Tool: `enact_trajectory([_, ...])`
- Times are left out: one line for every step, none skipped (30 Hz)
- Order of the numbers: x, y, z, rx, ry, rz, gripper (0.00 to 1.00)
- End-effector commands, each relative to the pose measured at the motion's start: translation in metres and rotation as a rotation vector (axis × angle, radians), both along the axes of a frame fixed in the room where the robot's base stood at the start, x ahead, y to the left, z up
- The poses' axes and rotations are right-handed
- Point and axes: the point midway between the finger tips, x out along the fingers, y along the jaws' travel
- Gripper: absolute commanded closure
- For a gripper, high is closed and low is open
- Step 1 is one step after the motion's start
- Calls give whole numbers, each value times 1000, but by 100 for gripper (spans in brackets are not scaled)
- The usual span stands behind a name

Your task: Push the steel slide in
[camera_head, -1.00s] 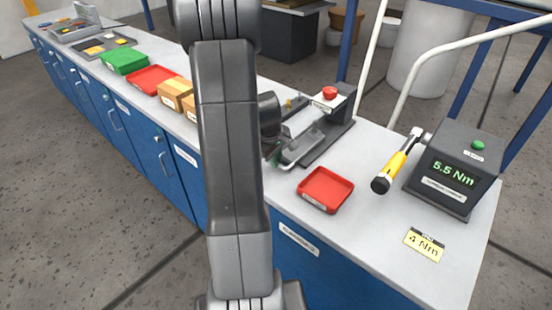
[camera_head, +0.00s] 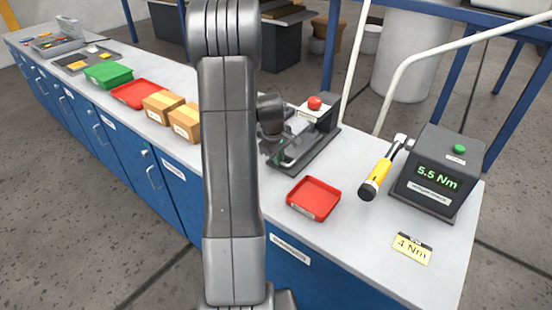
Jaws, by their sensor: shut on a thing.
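The steel slide (camera_head: 293,143) is a light grey metal piece in a dark fixture (camera_head: 320,127) on the bench, just right of my arm. My gripper (camera_head: 270,146) is at the slide's near left end, low over the fixture's front. It is shut on the steel slide, though my wrist and arm hide most of the jaws and the point of contact. The slide lies level along the fixture, and its inner end is under the block.
A red tray (camera_head: 314,198) lies in front of the fixture. A torque tester (camera_head: 437,172) reading 5.5 Nm, a yellow-handled tool (camera_head: 375,180) and a 4 Nm card (camera_head: 412,247) are to the right. Cardboard boxes (camera_head: 164,106), another red tray (camera_head: 135,93) and a green bin (camera_head: 108,76) are left.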

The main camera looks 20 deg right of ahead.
Motion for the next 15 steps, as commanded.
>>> enact_trajectory([3, -2, 3, -6, -9, 2, 100])
enact_trajectory([3, -2, 3, -5, -10, 2, 100])
enact_trajectory([3, -2, 3, -6, -10, 2, 82])
enact_trajectory([3, -2, 3, -6, -10, 2, 76])
enact_trajectory([3, -2, 3, -5, -10, 1, 70])
enact_trajectory([3, -2, 3, -5, -10, 1, 67])
enact_trajectory([3, -2, 2, -4, -9, 1, 67])
enact_trajectory([3, -2, 2, -5, -9, 1, 67])
enact_trajectory([2, -2, 2, -4, -8, 1, 67])
enact_trajectory([2, -2, 2, -4, -8, 1, 67])
enact_trajectory([2, -1, 2, -3, -7, 1, 67])
enact_trajectory([2, -1, 2, -4, -7, 1, 67])
enact_trajectory([2, -1, 2, -4, -7, 1, 67])
enact_trajectory([2, -1, 2, -3, -6, 1, 67])
enact_trajectory([2, -1, 2, -3, -6, 1, 67])
